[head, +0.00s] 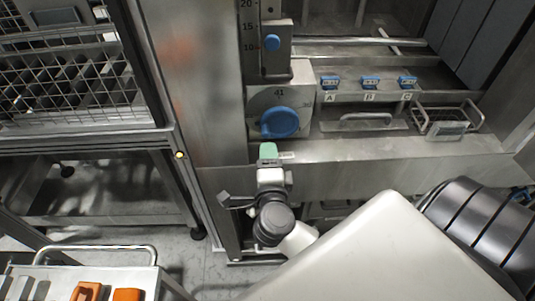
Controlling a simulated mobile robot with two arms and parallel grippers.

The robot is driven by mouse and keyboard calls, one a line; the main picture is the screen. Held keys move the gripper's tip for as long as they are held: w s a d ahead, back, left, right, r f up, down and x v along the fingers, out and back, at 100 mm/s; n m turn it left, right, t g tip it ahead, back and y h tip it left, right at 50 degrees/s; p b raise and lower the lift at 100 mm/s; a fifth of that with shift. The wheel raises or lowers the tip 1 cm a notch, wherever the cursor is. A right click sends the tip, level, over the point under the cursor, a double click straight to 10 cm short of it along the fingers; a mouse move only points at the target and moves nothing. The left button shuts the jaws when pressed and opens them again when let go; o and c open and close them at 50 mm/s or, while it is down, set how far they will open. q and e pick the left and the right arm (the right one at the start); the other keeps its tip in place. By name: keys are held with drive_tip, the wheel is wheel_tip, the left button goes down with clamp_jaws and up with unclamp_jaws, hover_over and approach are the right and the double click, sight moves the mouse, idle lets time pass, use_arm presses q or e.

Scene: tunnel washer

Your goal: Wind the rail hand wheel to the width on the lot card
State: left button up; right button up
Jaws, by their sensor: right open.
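A round blue hand wheel (279,122) sits on a grey dial plate (265,98) on the machine front. My left gripper is out of view. I cannot make out a lot card for sure.
A wire basket (446,119) is at the right. A mesh cage (75,75) stands left; a tray (90,270) with orange items is lower left.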

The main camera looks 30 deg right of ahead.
sight(266, 137)
drive_tip(key=x, duration=0.6)
drive_tip(key=shift+w, duration=0.35)
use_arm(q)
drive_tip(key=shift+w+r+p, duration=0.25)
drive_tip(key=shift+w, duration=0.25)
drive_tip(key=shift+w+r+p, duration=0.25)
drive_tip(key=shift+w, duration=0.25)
use_arm(e)
drive_tip(key=shift+x, duration=1)
drive_tip(key=shift+c, duration=0.2)
drive_tip(key=c, duration=0.7)
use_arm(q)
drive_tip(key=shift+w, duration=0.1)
use_arm(e)
drive_tip(key=shift+o, duration=0.2)
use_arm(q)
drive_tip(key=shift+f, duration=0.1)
use_arm(e)
drive_tip(key=shift+f, duration=0.1)
